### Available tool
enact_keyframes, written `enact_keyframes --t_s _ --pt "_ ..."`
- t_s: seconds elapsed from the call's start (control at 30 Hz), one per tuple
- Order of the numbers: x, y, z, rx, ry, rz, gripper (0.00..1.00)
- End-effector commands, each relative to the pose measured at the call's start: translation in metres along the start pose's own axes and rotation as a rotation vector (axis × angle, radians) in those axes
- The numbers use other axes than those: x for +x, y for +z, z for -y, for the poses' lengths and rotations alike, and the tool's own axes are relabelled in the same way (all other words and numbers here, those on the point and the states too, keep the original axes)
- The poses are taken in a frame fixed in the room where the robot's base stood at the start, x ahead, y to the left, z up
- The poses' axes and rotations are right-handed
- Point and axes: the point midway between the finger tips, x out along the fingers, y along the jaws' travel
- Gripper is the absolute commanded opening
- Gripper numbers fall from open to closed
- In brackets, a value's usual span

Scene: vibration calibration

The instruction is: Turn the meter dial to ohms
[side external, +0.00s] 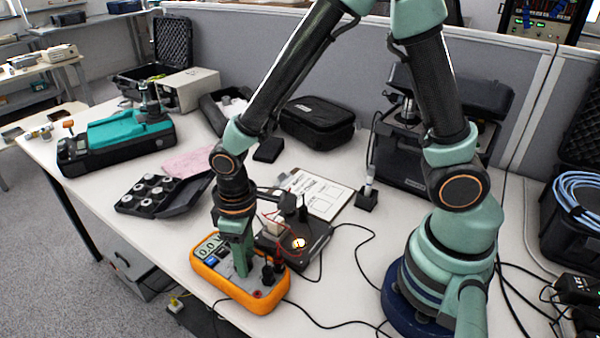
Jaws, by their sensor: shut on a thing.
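The orange meter (273,297) lies face up on the white table, near the front edge. Its display (208,247) is lit and shows digits. My gripper (242,268) points down over the meter's face, with its fingers at the middle of the meter. It is shut on the dial, which the fingers hide, so I cannot read the dial's setting. Dark plugs (268,272) stand in the meter's right end, close to the fingers.
A black board with a glowing lamp (299,243) and red wires sits just behind the meter. A clipboard (322,194), a dark tray of round weights (150,193) and a teal device (115,135) lie farther back. Black cables cross the table at right.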

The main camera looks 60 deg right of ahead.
Motion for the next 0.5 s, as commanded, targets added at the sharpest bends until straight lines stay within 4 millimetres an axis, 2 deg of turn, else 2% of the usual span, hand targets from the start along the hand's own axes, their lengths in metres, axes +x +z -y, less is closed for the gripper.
enact_keyframes --t_s 0.5 --pt "-0.0006 -0.0011 0.0027 0.354 0.000 -0.002 0.00"
